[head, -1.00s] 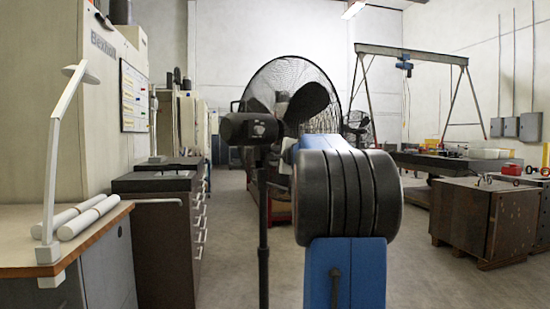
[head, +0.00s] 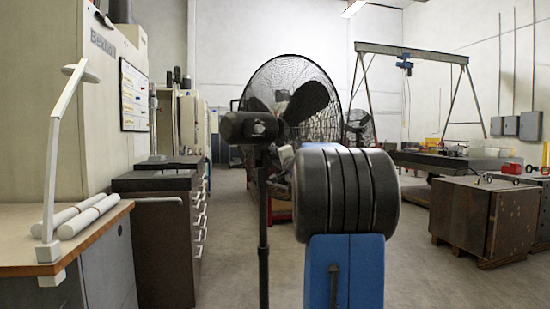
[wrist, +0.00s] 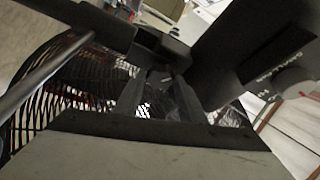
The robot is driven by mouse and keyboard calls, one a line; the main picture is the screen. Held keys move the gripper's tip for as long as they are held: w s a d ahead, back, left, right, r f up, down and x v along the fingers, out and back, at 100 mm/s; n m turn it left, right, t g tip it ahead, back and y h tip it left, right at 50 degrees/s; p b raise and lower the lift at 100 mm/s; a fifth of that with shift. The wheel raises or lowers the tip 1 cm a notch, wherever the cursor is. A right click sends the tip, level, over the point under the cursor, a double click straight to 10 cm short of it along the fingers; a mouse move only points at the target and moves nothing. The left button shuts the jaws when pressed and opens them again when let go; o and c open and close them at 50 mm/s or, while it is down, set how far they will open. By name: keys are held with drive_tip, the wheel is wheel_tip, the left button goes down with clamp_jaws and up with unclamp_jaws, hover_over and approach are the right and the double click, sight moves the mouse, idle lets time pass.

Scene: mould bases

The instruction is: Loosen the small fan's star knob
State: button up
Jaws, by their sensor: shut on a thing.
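The near black fan has a round wire cage (head: 322,85), a dark motor housing (head: 236,127) and a thin upright pole (head: 263,225). In the wrist view the cage (wrist: 35,105) is on the left and a dark housing (wrist: 160,45) is above the fingers. My gripper (wrist: 160,78) is shut, its fingertips meeting at a small dark part just under that housing. This appears to be the star knob, but its shape is hidden. In the head view my arm mostly hides the gripper, close beside the pole just below the motor.
Another black fan (head: 357,128) stands farther back. A bench (head: 55,235) with a white lamp and rolls and a drawer cabinet (head: 160,235) stand left. Floor between is open.

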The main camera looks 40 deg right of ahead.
drive_tip(key=shift+f+n+t, duration=0.2)
drive_tip(key=shift+n+t, duration=0.1)
drive_tip(key=shift+n, duration=0.4)
drive_tip(key=o, duration=1)
drive_tip(key=shift+o, duration=0.2)
drive_tip(key=shift+r, duration=0.1)
drive_tip(key=v, duration=1.7)
drive_tip(key=shift+s, duration=0.2)
